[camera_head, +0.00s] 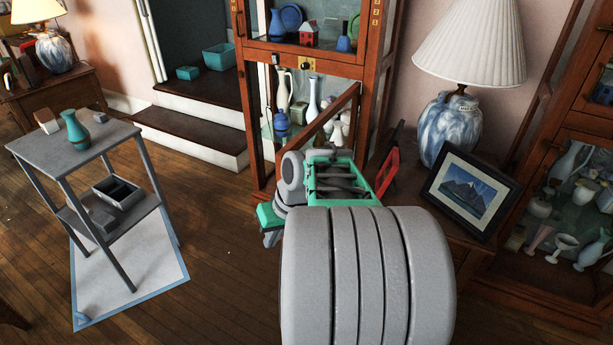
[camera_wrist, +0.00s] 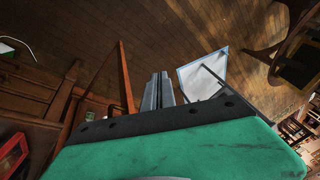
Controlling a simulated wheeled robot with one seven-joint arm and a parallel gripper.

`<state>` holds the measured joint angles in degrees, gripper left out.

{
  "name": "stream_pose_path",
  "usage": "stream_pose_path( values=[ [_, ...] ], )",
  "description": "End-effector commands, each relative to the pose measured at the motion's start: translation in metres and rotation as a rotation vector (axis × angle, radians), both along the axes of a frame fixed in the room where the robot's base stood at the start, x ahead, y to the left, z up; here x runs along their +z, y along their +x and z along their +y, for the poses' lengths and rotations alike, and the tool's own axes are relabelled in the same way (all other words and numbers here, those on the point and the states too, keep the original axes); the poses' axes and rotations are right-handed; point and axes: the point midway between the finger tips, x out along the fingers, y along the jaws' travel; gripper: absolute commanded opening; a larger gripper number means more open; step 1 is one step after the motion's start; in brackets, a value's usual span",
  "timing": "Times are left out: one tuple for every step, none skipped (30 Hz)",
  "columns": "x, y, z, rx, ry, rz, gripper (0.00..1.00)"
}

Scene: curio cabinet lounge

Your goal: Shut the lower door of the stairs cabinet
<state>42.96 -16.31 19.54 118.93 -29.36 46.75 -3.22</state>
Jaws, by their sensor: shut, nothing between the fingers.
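The stairs cabinet (camera_head: 242,100) is a tall reddish-brown wooden case beside the steps in the head view. Its lower door (camera_head: 340,107) stands open, its top rail slanting out from the right side toward me. White and blue vases show on the shelf behind it. My gripper (camera_head: 270,238) is low in front of the cabinet, near the door's outer part; my arm hides much of the door's lower part. In the wrist view my gripper's fingers (camera_wrist: 158,90) are together and empty. A brown bar, apparently the door's edge (camera_wrist: 126,76), stands just left of them; contact cannot be told.
A grey side table (camera_head: 75,143) with a teal vase (camera_head: 75,130) stands at left over a pale mat (camera_head: 130,285). A lamp (camera_head: 452,125) and framed picture (camera_head: 470,192) stand close to my arm's right. Wooden floor (camera_head: 215,250) is clear left of my gripper.

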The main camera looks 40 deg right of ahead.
Motion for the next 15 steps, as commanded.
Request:
stream_pose_path(
  values=[
    [0.037,-0.005,-0.04,-0.064,0.032,-0.031,0.0],
    [0.048,-0.008,-0.06,-0.09,0.047,-0.056,0.0],
    [0.06,-0.015,-0.086,-0.125,0.066,-0.092,0.0],
    [0.068,-0.021,-0.104,-0.149,0.077,-0.117,0.0],
    [0.075,-0.028,-0.121,-0.169,0.087,-0.142,0.0],
    [0.083,-0.037,-0.14,-0.194,0.095,-0.172,0.0],
    [0.088,-0.044,-0.152,-0.211,0.1,-0.194,0.0],
    [0.092,-0.05,-0.161,-0.225,0.104,-0.211,0.0],
    [0.096,-0.058,-0.171,-0.239,0.107,-0.231,0.0],
    [0.097,-0.062,-0.177,-0.246,0.109,-0.242,0.0],
    [0.098,-0.065,-0.181,-0.251,0.11,-0.251,0.0],
    [0.097,-0.067,-0.184,-0.255,0.111,-0.257,0.0],
    [0.096,-0.067,-0.185,-0.256,0.112,-0.262,0.0],
    [0.094,-0.066,-0.185,-0.255,0.111,-0.263,0.0],
    [0.09,-0.064,-0.184,-0.255,0.111,-0.264,0.0]
  ],
)
